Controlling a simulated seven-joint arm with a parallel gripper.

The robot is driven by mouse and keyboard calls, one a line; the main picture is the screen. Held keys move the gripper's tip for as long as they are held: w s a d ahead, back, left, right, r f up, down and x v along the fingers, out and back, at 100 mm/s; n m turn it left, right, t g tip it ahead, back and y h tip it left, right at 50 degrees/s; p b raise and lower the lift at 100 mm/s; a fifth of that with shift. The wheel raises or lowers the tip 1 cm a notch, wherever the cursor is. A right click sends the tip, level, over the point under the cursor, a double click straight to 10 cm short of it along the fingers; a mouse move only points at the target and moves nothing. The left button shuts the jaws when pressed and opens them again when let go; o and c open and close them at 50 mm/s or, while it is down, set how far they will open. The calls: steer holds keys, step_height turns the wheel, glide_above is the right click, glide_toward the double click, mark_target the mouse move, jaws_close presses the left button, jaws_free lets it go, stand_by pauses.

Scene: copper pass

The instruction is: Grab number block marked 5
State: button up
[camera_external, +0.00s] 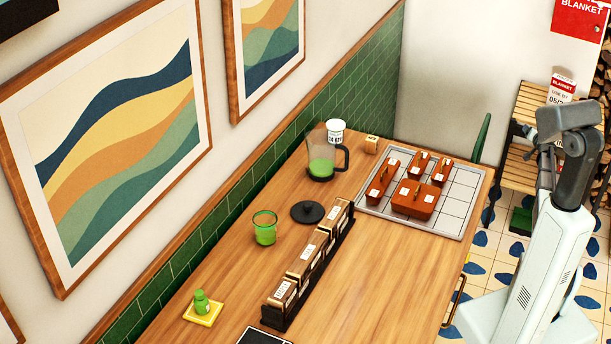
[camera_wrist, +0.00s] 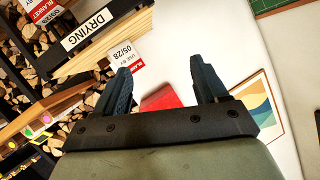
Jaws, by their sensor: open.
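I cannot make out a block marked 5 in either view. A small wooden block (camera_external: 371,144) with a dark mark stands at the far end of the table, beside the jug, but its mark is too small to read. My gripper (camera_wrist: 161,64) is open and empty in the wrist view, its two dark fingers spread apart and pointing towards the wall and shelves. In the external view my arm is raised at the right, off the table's edge and well away from the wooden block. The fingertips cannot be made out there.
The table's right front is clear.

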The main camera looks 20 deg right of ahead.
steer(key=d+r+m+t+h, duration=0.1)
steer(key=d+r+m+h, duration=0.3)
steer(key=r, duration=1.1)
steer(key=w+a+r+n+t+y, duration=0.1)
steer(key=w+a+r+n, duration=0.15)
steer(key=r, duration=0.25)
steer(key=w+a+f+n+g+y, duration=0.1)
steer(key=w+a+y, duration=0.4)
steer(key=a, duration=0.5)
steer(key=w+a+f+n+y, duration=0.1)
steer(key=w+a+y, duration=0.1)
steer(key=w+a, duration=0.65)
steer(key=w+a+f+n+g+y, duration=0.1)
steer(key=w+a+g+y, duration=0.1)
steer(key=a, duration=0.8)
steer(key=w+a+f+n+g+y, duration=0.1)
steer(key=a+g+y, duration=0.1)
steer(key=a, duration=0.8)
step_height(320, 180, up, 3)
steer(key=m+g+h, duration=0.1)
steer(key=g+h, duration=0.1)
steer(key=g, duration=0.8)
glide_above(368, 140)
step_height(368, 140, down, 13)
steer(key=shift+s+a, duration=0.1)
steer(key=shift+a, duration=0.05)
